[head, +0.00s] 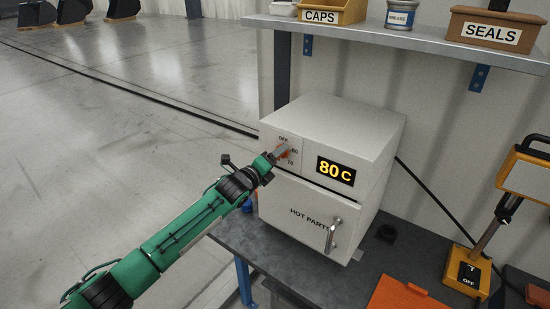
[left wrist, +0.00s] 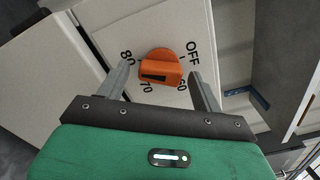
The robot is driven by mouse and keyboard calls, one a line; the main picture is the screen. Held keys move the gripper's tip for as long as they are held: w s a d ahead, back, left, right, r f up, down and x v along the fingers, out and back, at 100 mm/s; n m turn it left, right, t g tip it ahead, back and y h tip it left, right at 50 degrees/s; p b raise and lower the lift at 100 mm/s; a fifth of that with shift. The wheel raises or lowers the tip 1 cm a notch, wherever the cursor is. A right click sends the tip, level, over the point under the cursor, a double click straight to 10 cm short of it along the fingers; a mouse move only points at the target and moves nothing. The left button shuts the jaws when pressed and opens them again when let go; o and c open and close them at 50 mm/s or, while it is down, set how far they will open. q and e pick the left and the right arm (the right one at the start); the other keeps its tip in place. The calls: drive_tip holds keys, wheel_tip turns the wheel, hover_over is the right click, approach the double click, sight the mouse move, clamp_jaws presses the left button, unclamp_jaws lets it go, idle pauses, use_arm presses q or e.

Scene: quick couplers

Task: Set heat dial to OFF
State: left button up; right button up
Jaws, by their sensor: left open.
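The heat dial (left wrist: 165,66) is an orange knob on the front of a white box oven (head: 345,117). Labels OFF, 60, 70 and 80 are printed around it. In the head view the dial is mostly hidden behind my left gripper (head: 282,153). In the left wrist view the open fingers of my left gripper (left wrist: 159,72) stand one on each side of the dial, with visible gaps. The knob has a dark mark on its grip; I cannot tell for certain which label it points at. The display (head: 336,172) reads 80 C. My right gripper is not in view.
The oven door below has a handle (head: 333,235) and the words HOT PARTS. A shelf (head: 400,41) above holds bins marked CAPS (head: 333,13) and SEALS (head: 492,30). An orange device with a switch marked OFF (head: 468,272) stands to the right. Open floor lies left.

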use_arm(q)
drive_tip(key=c, duration=1)
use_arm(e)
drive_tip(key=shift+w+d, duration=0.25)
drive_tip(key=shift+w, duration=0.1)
